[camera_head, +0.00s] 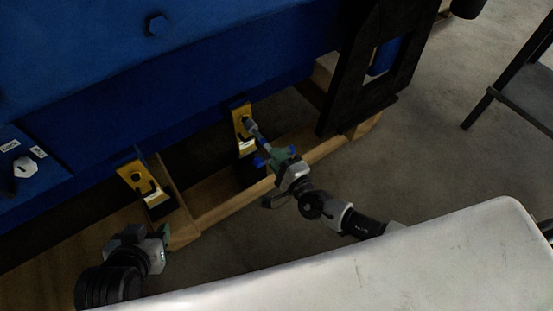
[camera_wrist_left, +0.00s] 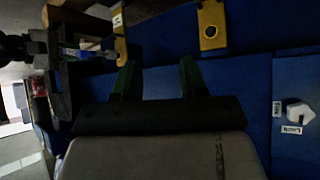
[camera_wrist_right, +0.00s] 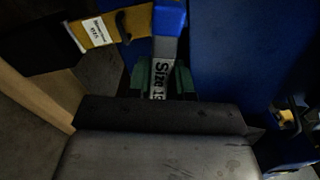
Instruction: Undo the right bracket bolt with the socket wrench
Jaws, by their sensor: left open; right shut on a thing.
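The right yellow bracket (camera_head: 241,112) is on the blue engine's lower side; the left yellow bracket (camera_head: 133,176) is further left. My right gripper (camera_head: 275,158) is shut on the socket wrench (camera_head: 260,139), which reaches up-left to the right bracket. Its head is at the bracket's face and hides the bolt; I cannot tell whether it is seated. In the right wrist view the wrench (camera_wrist_right: 161,75) shows a "Size 19" mark and a blue part, beside the yellow bracket (camera_wrist_right: 97,32). My left gripper (camera_head: 168,236) is open and empty, below the left bracket; its parted green fingers show in the left wrist view (camera_wrist_left: 158,80).
The blue engine (camera_head: 200,80) fills the upper left, above a wooden frame (camera_head: 225,203). A black support (camera_head: 365,75) stands right of the right bracket. A pale surface (camera_head: 400,265) covers the lower right. A dark stand (camera_head: 510,85) is at the far right, with bare floor before it.

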